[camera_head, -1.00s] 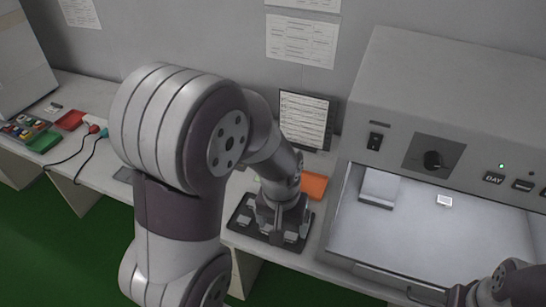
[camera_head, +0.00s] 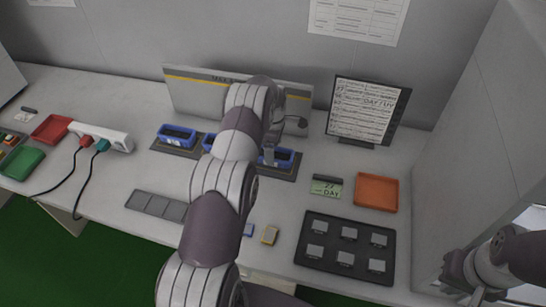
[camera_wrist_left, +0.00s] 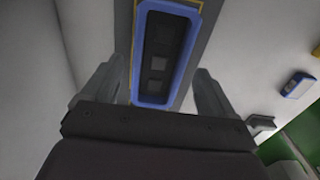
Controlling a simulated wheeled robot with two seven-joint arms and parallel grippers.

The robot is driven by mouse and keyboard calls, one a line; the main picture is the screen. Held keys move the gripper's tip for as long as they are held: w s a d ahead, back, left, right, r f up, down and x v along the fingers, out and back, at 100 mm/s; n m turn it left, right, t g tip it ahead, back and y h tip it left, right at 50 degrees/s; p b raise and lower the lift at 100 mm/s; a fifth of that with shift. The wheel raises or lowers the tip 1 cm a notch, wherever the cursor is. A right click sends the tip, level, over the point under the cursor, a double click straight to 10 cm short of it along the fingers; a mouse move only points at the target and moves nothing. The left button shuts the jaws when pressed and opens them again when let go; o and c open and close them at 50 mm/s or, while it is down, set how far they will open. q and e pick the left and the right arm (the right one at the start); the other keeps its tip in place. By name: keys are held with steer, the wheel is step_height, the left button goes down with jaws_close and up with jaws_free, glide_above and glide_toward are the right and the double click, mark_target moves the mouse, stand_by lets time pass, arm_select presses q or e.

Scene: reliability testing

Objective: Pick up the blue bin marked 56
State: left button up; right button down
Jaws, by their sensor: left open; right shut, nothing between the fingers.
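Blue bins stand in a row on a dark mat (camera_head: 160,147) at the back of the table: a left bin (camera_head: 177,131), a middle one mostly hidden by my left arm, and a right bin (camera_head: 284,155). I cannot read a 56 on any of them. My left gripper (camera_head: 270,150) is at the right bin, its fingers partly hidden by the arm. In the left wrist view a blue bin (camera_wrist_left: 138,50) with dark inside lies between the open fingers (camera_wrist_left: 157,85); contact cannot be told. My right gripper (camera_head: 475,291) is shut and empty at the lower right.
A dark tray (camera_head: 346,229) with several grey pieces, an orange tray (camera_head: 376,192), a green display (camera_head: 327,188) and an upright text board (camera_head: 367,110) stand right of the bins. A low panel (camera_head: 190,94) stands behind them. A power strip (camera_head: 115,138) lies left.

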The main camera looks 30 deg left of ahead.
arm_select(q)
steer(key=f, duration=0.4)
steer(key=shift+w+a, duration=0.1)
steer(key=shift+a, duration=0.15)
steer(key=shift+d+r, duration=0.15)
steer(key=c, duration=1.1)
steer(key=shift+r, duration=0.1)
